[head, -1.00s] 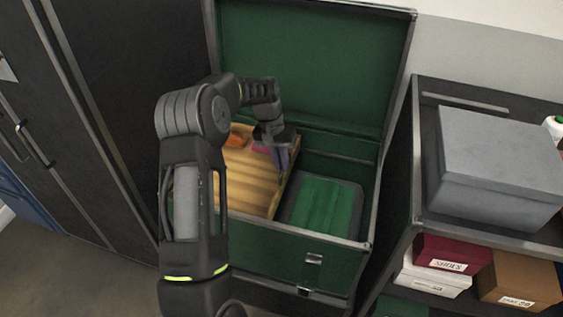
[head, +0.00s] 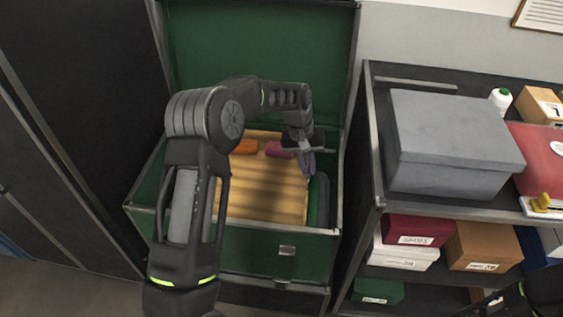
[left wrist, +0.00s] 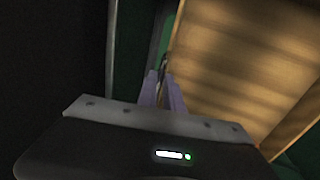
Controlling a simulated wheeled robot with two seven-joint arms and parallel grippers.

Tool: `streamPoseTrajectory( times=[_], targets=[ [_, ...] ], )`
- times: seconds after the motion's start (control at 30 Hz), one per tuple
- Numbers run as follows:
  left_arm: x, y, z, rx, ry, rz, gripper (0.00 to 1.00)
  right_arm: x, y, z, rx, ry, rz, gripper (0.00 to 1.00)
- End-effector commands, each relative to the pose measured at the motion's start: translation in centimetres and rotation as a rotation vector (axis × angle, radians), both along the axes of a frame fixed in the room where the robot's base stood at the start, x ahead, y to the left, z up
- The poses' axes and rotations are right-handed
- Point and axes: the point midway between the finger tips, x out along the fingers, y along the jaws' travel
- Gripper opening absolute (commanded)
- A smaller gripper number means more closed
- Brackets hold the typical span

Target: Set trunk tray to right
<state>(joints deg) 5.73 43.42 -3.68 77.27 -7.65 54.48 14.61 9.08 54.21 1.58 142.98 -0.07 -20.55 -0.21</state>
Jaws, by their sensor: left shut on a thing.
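The trunk (head: 245,250) stands open, its green-lined lid raised at the back. The wooden tray (head: 262,203) sits in it, right of the middle, with a narrow dark-green strip of the trunk's inside showing on its right. An orange item (head: 245,147) and a pink item (head: 278,150) lie at the tray's back. My left gripper (head: 308,163) is shut on the tray's right rim. In the left wrist view, the purple fingers (left wrist: 161,92) straddle the edge of the tray (left wrist: 245,60). My right arm shows only partly at the lower right; its jaws are unclear.
A shelf unit (head: 372,190) stands close on the trunk's right, with a large grey box (head: 452,145) on top and shoe boxes (head: 420,230) below. A white bottle with a green cap (head: 500,100) stands behind. Dark cabinets (head: 75,110) rise at the left.

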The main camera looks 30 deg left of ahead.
Motion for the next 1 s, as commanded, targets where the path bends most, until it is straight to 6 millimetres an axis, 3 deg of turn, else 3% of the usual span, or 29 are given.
streamPoseTrajectory(
  times=[0.03,0.2,0.4,0.9,0.93,1.0],
  targets=[
    [0.4,-1.5,0.0,-0.002,0.002,-0.007,0.00,0.0,0.0,0.1,0.000,0.000,0.000,0.36],
    [1.6,-4.9,0.0,-0.001,0.003,-0.005,0.00,0.0,0.0,0.3,0.000,0.000,0.000,0.36],
    [2.4,-7.3,-0.1,-0.001,0.002,-0.003,0.00,0.0,0.0,0.4,0.000,0.000,0.000,0.36],
    [2.8,-8.4,-0.1,-0.006,0.001,-0.002,0.00,0.0,0.0,0.4,0.000,0.000,0.000,0.36],
    [2.8,-8.4,-0.1,-0.006,0.001,-0.002,0.12,0.0,0.0,0.4,0.000,0.000,0.000,0.36],
    [2.8,-8.4,-0.1,-0.006,0.001,-0.003,0.18,0.0,0.0,0.4,0.000,0.000,0.000,0.36]
  ],
)
